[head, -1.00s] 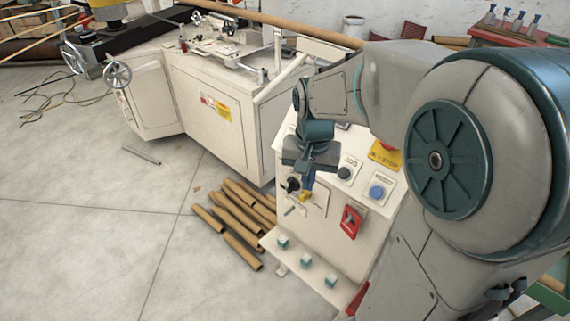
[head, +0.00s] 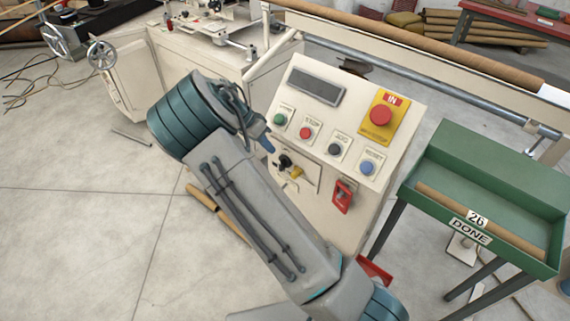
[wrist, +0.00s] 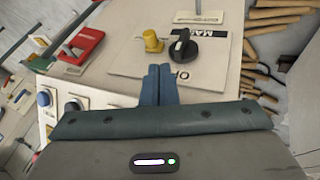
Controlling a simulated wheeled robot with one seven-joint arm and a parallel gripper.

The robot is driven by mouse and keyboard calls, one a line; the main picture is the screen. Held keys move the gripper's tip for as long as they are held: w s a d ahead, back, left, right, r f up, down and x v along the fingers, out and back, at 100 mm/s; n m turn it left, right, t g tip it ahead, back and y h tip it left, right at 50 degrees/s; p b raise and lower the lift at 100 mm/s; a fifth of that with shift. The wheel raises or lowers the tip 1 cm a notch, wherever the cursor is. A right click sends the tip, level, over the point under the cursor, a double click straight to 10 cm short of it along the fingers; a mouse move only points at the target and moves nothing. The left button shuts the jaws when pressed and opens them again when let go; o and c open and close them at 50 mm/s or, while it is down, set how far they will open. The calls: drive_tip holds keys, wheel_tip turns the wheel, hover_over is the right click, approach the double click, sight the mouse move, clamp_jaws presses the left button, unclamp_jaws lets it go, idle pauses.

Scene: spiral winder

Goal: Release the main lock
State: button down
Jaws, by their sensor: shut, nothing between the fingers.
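The main switch plate (wrist: 125,70) shows in the wrist view, with partly hidden lettering that starts "MA" and "OF". On it are a black rotary knob (wrist: 182,47) and, just beside it, a small yellow lock piece (wrist: 152,40). In the head view, the black knob (head: 285,162) and yellow piece (head: 296,173) sit low on the cream control panel's front. My gripper (wrist: 159,70) is shut and empty, its blue fingertips just short of both in the wrist view; contact is not clear. In the head view, my gripper (head: 267,145) is up and left of the knob, partly hidden by my wrist.
A red handle (head: 342,197) is right of the plate. Above are green, red, black and blue buttons (head: 367,167) and a red emergency stop (head: 381,116) on yellow. A green tray table (head: 480,150) stands right. Cardboard tubes (head: 220,212) lie on the floor behind my arm.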

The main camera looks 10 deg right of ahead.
sight(285, 164)
idle(0.3)
drive_tip(key=p+x, duration=0.1)
drive_tip(key=x, duration=0.9)
drive_tip(key=shift+p, duration=0.35)
